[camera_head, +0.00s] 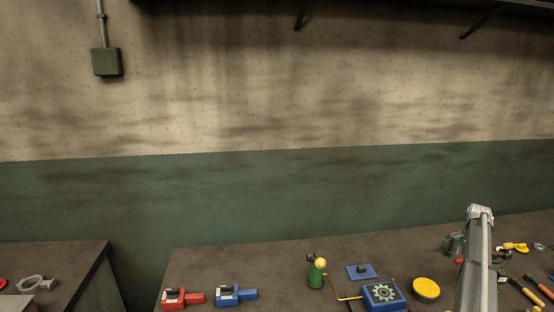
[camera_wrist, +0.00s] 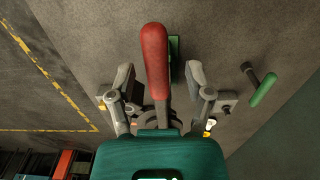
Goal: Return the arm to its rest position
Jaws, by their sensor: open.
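My gripper (camera_wrist: 159,74) is open in the wrist view, its two grey fingers spread apart. A red handle (camera_wrist: 154,55) lies in line with the space between the fingers, with a visible gap on each side. A green part (camera_wrist: 175,62) shows behind the handle, partly hidden by it. In the head view my arm (camera_head: 478,260) rises at the right over the workbench; the fingers cannot be made out clearly there.
The workbench (camera_head: 240,262) holds a red vise (camera_head: 182,298), a blue vise (camera_head: 236,294), a green cylinder (camera_head: 316,275), a blue gear box (camera_head: 383,296), and a yellow disc (camera_head: 426,289). Several tools lie right of my arm. A green-handled tool (camera_wrist: 263,90) lies right of my gripper.

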